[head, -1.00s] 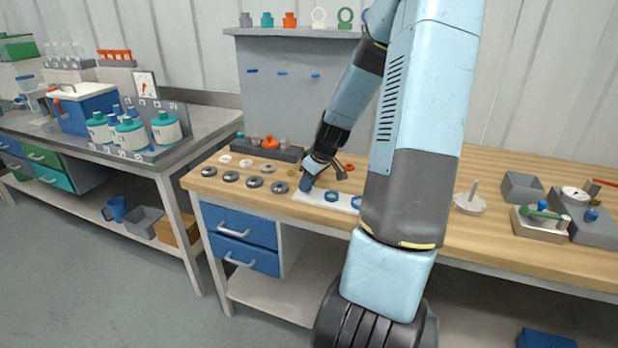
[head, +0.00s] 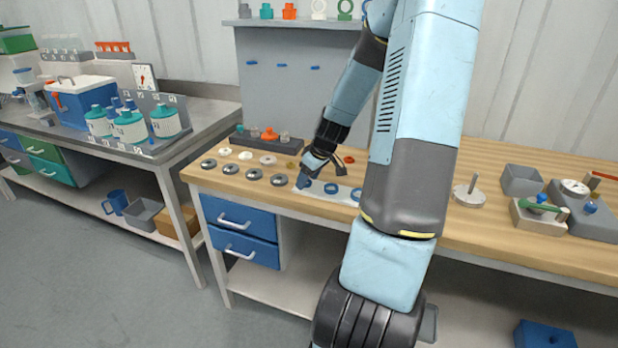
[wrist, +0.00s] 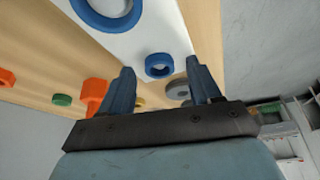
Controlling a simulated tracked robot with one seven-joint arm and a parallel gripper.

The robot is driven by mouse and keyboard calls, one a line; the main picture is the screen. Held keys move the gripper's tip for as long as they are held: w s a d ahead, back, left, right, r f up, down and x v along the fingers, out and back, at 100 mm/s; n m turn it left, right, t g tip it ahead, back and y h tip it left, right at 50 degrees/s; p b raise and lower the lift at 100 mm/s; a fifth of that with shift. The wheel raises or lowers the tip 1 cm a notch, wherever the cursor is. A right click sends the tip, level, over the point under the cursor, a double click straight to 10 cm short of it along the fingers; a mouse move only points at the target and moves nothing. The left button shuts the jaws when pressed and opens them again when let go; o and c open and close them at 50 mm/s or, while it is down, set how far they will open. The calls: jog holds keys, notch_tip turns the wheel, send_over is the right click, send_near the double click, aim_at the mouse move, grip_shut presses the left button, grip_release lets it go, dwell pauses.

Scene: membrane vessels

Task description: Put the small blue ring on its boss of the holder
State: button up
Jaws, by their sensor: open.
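A small blue ring (wrist: 160,66) lies on a white plate (wrist: 150,35) in the wrist view. A larger blue ring (wrist: 103,10) is farther along the plate, cut off by the top edge. No boss of the holder can be made out clearly.
Grey rings (head: 254,174) and pale rings (head: 268,160) lie left of my gripper. A dark rack (head: 252,139) with an orange piece stands behind. On the right are a disc with a post (head: 470,195), a grey box (head: 522,181) and a fixture (head: 540,213).

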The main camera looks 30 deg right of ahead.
jog(key=v, duration=1.3)
jog(key=shift+s+r, duration=0.2)
jog(key=shift+r, duration=0.05)
dwell(0.6)
jog(key=s+a+r+m+h, duration=0.1)
jog(key=s+a+r, duration=0.25)
jog(key=a, duration=0.35)
jog(key=s+a+r+m+h, duration=0.1)
jog(key=s+a+r, duration=0.25)
jog(key=a, duration=0.35)
jog(key=s+a+r+m, duration=0.1)
jog(key=s+a+r, duration=0.2)
jog(key=s, duration=0.3)
jog(key=s+a+r+m+t, duration=0.1)
jog(key=s+a+r, duration=0.2)
jog(key=s, duration=0.4)
jog(key=shift+a+r+m+t, duration=0.3)
jog(key=shift+a+r, duration=0.05)
jog(key=shift+r, duration=0.25)
